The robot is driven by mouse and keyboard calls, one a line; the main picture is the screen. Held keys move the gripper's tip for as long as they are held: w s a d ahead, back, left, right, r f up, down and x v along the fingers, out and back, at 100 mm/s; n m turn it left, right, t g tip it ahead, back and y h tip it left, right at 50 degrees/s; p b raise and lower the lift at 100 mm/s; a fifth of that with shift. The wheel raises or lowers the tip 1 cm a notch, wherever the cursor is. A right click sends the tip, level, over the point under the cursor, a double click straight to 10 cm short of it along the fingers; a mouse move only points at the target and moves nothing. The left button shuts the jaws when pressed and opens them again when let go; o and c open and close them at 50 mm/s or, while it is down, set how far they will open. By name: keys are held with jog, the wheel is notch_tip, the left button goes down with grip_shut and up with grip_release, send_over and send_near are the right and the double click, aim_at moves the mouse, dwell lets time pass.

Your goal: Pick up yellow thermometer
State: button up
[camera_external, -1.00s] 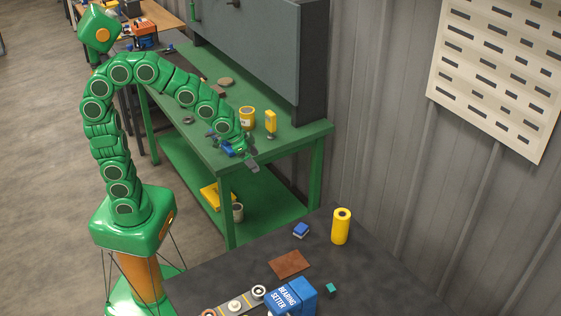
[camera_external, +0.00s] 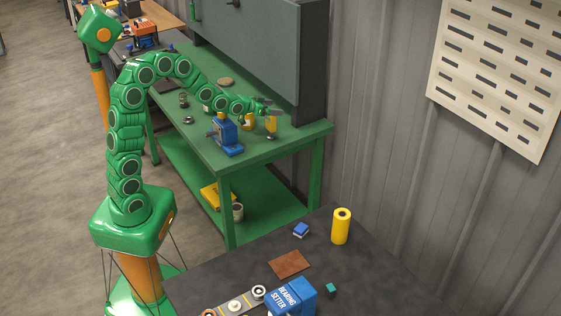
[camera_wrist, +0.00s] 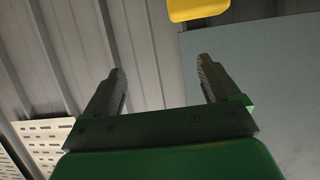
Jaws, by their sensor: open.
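The yellow thermometer (camera_external: 271,125) stands upright on the green workbench (camera_external: 203,150), near its right rear edge. In the external view my gripper (camera_external: 272,106) appears at the thermometer's top and partly covers it; I cannot tell whether they touch. In the wrist view my gripper (camera_wrist: 163,88) is open with nothing between its fingers. A yellow piece (camera_wrist: 196,8) is cut off at the top edge of that view, beyond the fingertips; it is probably the thermometer.
A blue vise (camera_external: 227,136) is at the bench's front edge. The grey back panel (camera_external: 262,45) rises behind. A dark table (camera_external: 230,270) with a yellow cylinder (camera_external: 341,227) stands in front.

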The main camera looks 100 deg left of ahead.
jog(key=shift+n+y, duration=0.3)
jog(key=shift+y, duration=0.3)
jog(key=a, duration=0.1)
jog(key=s+a, duration=0.2)
jog(key=shift+s+a+f, duration=0.15)
jog(key=shift+s+a, duration=0.1)
jog(key=shift+a, duration=0.15)
jog(key=shift+a+f, duration=0.1)
send_over(269, 130)
jog(key=shift+s+a+f, duration=0.1)
jog(key=shift+a+f, duration=0.1)
jog(key=shift+f, duration=1.45)
jog(key=shift+s+a+f, duration=0.1)
jog(key=shift+a+f, duration=0.1)
jog(key=shift+f, duration=1.45)
jog(key=shift+x, duration=1.5)
jog(key=c, duration=1.6)
